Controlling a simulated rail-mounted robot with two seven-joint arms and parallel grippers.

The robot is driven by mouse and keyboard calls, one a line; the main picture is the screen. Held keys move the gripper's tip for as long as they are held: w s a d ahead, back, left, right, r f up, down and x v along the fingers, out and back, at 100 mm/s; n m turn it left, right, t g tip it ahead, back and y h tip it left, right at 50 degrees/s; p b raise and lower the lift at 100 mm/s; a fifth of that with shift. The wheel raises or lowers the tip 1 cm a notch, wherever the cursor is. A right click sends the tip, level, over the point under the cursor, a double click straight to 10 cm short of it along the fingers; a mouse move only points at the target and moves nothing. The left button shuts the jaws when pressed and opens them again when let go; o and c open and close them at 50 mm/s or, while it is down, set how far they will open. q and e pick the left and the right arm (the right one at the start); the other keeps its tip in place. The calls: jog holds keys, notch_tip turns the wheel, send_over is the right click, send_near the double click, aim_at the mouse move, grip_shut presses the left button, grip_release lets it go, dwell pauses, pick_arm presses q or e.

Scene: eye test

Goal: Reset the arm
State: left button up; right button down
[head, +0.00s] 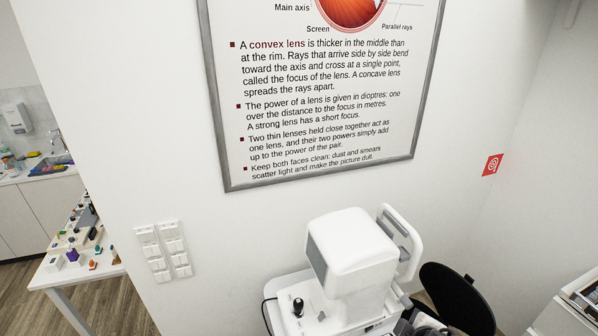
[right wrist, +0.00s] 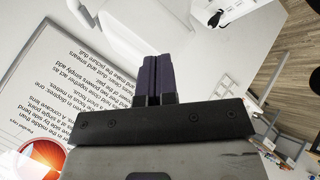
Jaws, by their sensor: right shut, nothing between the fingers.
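My right gripper (right wrist: 166,62) shows in the right wrist view, with its two dark purple fingers side by side and touching. It is shut and holds nothing. Behind it are a white wall and the lens poster (right wrist: 50,100), which appears turned nearly upside down. My left gripper is in neither view. In the head view I see no gripper.
A white eye-test machine (head: 352,245) with a black joystick stands at the bottom centre. A black chair (head: 455,295) is to its right. A framed poster (head: 222,110) hangs above. A table (head: 50,277) with small objects stands at the left.

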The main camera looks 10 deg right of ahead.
jog(key=s+a+r+m+y+p, duration=0.1)
jog(key=s+a+m+p, duration=0.35)
jog(key=s, duration=0.35)
jog(key=s+a+f+m+g+y+p, duration=0.1)
jog(key=s+f, duration=0.3)
jog(key=s, duration=0.5)
jog(key=s+a+f+m+g+p, duration=0.2)
jog(key=s+a+f+g, duration=0.1)
jog(key=s, duration=0.6)
jog(key=shift+s+f+g+y, duration=0.4)
jog(key=shift+f+g, duration=0.2)
jog(key=shift+f, duration=0.35)
